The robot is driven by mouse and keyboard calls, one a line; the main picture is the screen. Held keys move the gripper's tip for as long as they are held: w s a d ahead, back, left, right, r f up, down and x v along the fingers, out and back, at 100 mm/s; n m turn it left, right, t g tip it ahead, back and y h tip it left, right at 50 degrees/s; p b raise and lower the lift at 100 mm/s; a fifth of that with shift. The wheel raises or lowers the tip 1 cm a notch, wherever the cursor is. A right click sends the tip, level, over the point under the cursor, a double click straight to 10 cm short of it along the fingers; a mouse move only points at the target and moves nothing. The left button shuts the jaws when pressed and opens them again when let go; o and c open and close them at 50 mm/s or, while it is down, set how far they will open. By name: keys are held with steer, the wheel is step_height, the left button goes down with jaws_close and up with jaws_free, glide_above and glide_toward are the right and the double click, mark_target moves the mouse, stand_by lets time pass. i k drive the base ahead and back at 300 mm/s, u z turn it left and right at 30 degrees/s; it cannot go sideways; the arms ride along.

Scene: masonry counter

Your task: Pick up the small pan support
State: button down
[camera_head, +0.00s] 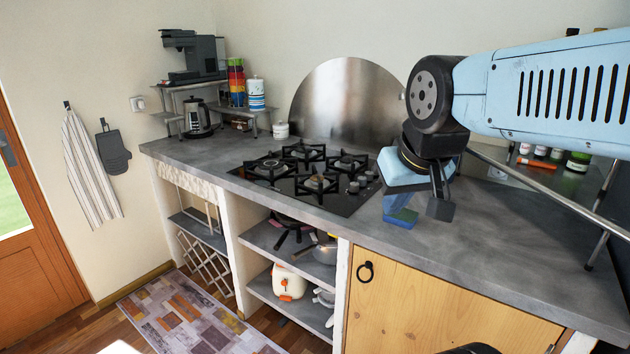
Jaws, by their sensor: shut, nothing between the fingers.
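Several black pan supports sit on the dark gas hob (338,203) set into the grey counter. One is at the front (316,183), one at the left (268,166), one at the back (303,151) and one at the right (348,163). They look close in size, so I cannot tell which is the small one. My gripper (439,207) hangs from the light blue arm, over the counter to the right of the hob. It is shut and empty, apart from the pan supports.
Control knobs (364,180) line the hob's right side. A round metal splash plate (345,98) stands behind. Bottles (577,163) stand at the right. The counter (480,240) front right is clear.

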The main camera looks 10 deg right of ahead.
mark_target(320, 191)
steer(key=u, duration=0.55)
steer(key=k, duration=0.55)
steer(key=u, duration=0.8)
steer(key=k, duration=0.75)
steer(key=u, duration=0.7)
steer(key=i, duration=1.55)
steer(key=z, duration=0.45)
steer(key=i, duration=1.05)
steer(key=z, duration=0.8)
steer(key=i, duration=0.85)
steer(key=z, duration=0.95)
steer(key=i, duration=0.6)
steer(key=z, duration=0.45)
